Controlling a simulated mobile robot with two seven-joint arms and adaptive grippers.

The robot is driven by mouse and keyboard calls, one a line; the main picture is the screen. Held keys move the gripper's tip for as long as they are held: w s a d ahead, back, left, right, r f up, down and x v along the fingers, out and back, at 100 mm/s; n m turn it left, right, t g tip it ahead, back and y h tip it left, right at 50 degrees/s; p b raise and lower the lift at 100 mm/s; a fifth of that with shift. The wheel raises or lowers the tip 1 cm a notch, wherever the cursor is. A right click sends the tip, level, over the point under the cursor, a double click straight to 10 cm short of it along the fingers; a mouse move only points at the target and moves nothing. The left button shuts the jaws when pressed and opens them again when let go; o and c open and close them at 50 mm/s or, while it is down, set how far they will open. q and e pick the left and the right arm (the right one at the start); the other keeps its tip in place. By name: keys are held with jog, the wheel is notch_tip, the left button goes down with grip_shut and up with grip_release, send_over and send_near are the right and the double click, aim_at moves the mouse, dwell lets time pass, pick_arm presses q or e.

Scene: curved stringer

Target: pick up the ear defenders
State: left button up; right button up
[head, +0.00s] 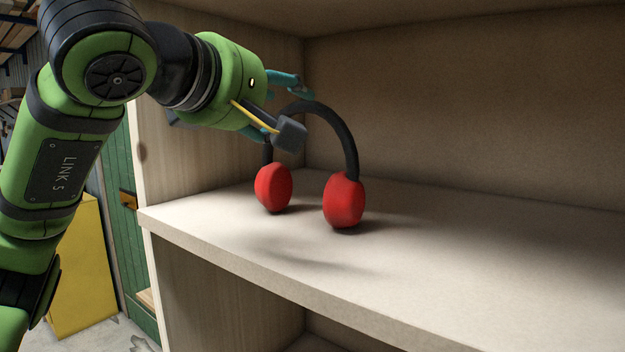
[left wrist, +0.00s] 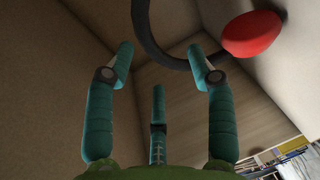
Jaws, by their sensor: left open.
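The ear defenders stand upright on the shelf, with two red cups (head: 343,201) and a black headband (head: 343,132) arching over them. My left gripper (head: 292,108) is at the top left of the headband and partly overlaps it in the head view. In the left wrist view its teal fingers (left wrist: 165,75) are spread apart. The black headband (left wrist: 150,42) passes just beyond the fingertips, and one red cup (left wrist: 252,34) is at the upper right. Nothing is held between the fingers. Whether a finger touches the headband cannot be told. My right gripper is not in view.
The pale wooden shelf (head: 430,255) is bare to the right of the ear defenders. A left side panel (head: 165,165), back wall (head: 470,110) and top board enclose it. A yellow cabinet (head: 80,265) stands outside at the left.

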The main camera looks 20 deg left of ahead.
aim_at(306, 110)
pick_arm(q)
jog(key=shift+w+d+p, duration=0.15)
jog(key=shift+w+p, duration=0.15)
jog(key=shift+w, duration=0.2)
jog(key=shift+w+d+p, duration=0.15)
jog(key=shift+w+p, duration=0.2)
jog(key=p+x, duration=0.3)
jog(key=x, duration=0.1)
jog(key=shift+w+d+r, duration=0.1)
jog(key=shift+d+r, duration=0.05)
jog(key=shift+d, duration=0.15)
jog(key=shift+w+f, duration=0.2)
jog(key=shift+s, duration=0.1)
grip_shut()
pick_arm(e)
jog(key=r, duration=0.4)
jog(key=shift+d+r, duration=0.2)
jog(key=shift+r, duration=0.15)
pick_arm(q)
jog(key=shift+r, duration=0.1)
